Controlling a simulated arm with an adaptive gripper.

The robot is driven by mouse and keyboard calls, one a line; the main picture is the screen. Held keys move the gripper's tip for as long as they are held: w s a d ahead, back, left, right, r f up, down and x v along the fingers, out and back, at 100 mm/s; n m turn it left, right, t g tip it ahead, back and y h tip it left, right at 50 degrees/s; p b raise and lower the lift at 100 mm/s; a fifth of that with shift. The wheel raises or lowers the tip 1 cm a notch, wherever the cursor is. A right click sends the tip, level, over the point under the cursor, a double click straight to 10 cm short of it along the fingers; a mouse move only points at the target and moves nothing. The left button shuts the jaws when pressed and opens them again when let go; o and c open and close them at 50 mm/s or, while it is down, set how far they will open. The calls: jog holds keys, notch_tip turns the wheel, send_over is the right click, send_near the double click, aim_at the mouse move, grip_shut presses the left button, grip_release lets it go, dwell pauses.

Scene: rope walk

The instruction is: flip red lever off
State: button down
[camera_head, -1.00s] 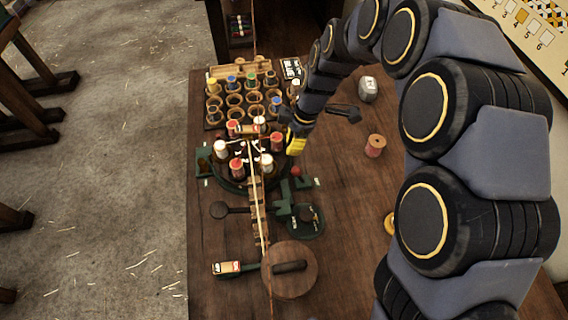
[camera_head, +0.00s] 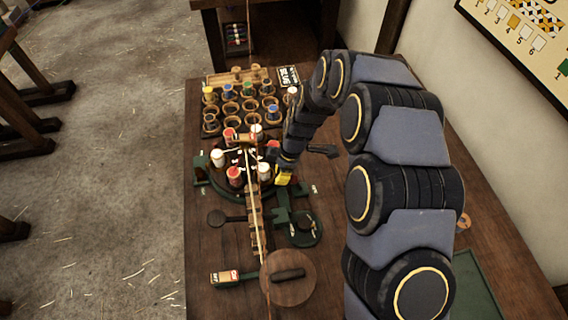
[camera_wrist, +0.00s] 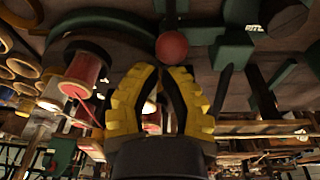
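The red ball knob (camera_wrist: 171,47) of the lever shows at the top middle of the wrist view, next to green metal parts. It lies just beyond my fingertips, apparently without contact. In the head view the knob is hidden by my gripper (camera_head: 284,178). The green bracket (camera_head: 283,203) shows just below the gripper there. My gripper's yellow fingers (camera_wrist: 162,72) are partly open, with a narrow gap between their tips and nothing held.
A round carrier with red and white spools (camera_head: 234,176) stands left of my gripper. A stretched rope (camera_head: 250,200) runs along the bench beside it. A spool rack (camera_head: 231,107) is behind. A wooden disc with a handle (camera_head: 288,289) is in front.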

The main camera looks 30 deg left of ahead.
jog(key=shift+w+d+r+g+y, duration=0.35)
jog(key=shift+w+d+g+y, duration=0.15)
jog(key=shift+g+y, duration=0.35)
dwell(0.8)
jog(key=shift+w+d+r+g+y, duration=0.3)
jog(key=shift+w+d+g+y, duration=0.6)
jog(key=shift+g+y, duration=0.2)
jog(key=shift+w+d, duration=0.45)
jog(key=shift+d, duration=0.05)
jog(key=shift+w+d+r, duration=0.1)
jog(key=w+d+f+v, duration=0.1)
jog(key=v, duration=0.8)
jog(key=shift+w+r, duration=0.15)
jog(key=shift+r, duration=0.05)
jog(key=shift+d, duration=0.15)
